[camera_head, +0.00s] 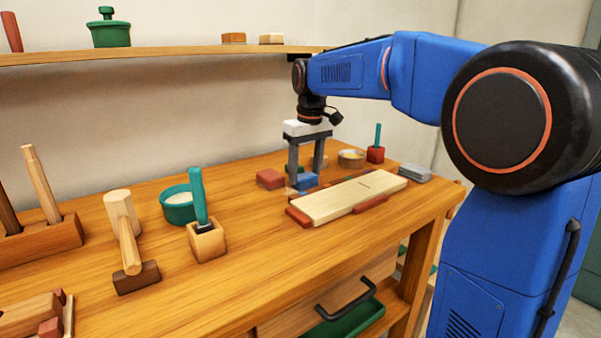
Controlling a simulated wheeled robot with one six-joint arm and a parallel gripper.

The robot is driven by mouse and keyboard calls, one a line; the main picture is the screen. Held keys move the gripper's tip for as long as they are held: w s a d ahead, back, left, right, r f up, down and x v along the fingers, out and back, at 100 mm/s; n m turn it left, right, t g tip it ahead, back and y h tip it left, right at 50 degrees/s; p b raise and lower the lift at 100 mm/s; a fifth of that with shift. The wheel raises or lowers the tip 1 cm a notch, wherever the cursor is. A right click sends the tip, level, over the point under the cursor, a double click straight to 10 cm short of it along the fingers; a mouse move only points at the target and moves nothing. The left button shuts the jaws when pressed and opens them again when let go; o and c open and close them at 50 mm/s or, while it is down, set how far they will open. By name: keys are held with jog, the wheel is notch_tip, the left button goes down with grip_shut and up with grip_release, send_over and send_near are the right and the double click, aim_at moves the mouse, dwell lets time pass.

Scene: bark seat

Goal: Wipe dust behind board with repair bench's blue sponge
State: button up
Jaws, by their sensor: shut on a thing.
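The blue sponge (306,182) is between the fingers of my gripper (306,175), which points straight down and is shut on it. The sponge is low, at or just above the bench top, behind the left part of the board. The pale wooden board (345,200) lies along the repair bench (255,230) with red blocks at its edges. A faint brownish patch, perhaps dust, shows beside the sponge on its left. The bench surface directly behind the board is partly hidden by the sponge, the fingers and the board.
A red block (270,179) sits just left of the sponge. A small bowl (351,158) and a red holder (375,155) stand behind the board. A grey stack (414,173) lies to its right. A teal bowl (178,208) and mallet (127,240) stand left. A shelf (150,58) runs above.

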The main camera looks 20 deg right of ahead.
jog(key=shift+w+d, duration=0.25)
jog(key=shift+d, duration=0.55)
jog(key=shift+s+a+f, duration=0.1)
jog(key=shift+s+a, duration=0.15)
jog(key=shift+a, duration=0.55)
jog(key=shift+s+a+r, duration=0.1)
jog(key=shift+s+a, duration=0.2)
jog(key=shift+a, duration=0.5)
jog(key=shift+s+a+f, duration=0.1)
jog(key=shift+s+a, duration=0.15)
jog(key=shift+a, duration=0.55)
jog(key=shift+d, duration=0.15)
jog(key=shift+w+d, duration=0.25)
jog(key=shift+d, duration=0.5)
jog(key=shift+w+d, duration=0.3)
jog(key=shift+d, duration=0.45)
jog(key=shift+w+d, duration=0.25)
jog(key=shift+d, duration=0.5)
jog(key=shift+s+a+f, duration=0.1)
jog(key=shift+s+a, duration=0.15)
jog(key=shift+a, duration=0.55)
jog(key=shift+s+a+r, duration=0.1)
jog(key=shift+s+a, duration=0.2)
jog(key=shift+a, duration=0.5)
jog(key=shift+s+a+f, duration=0.1)
jog(key=shift+s+a, duration=0.15)
jog(key=shift+a, duration=0.55)
jog(key=shift+d, duration=0.15)
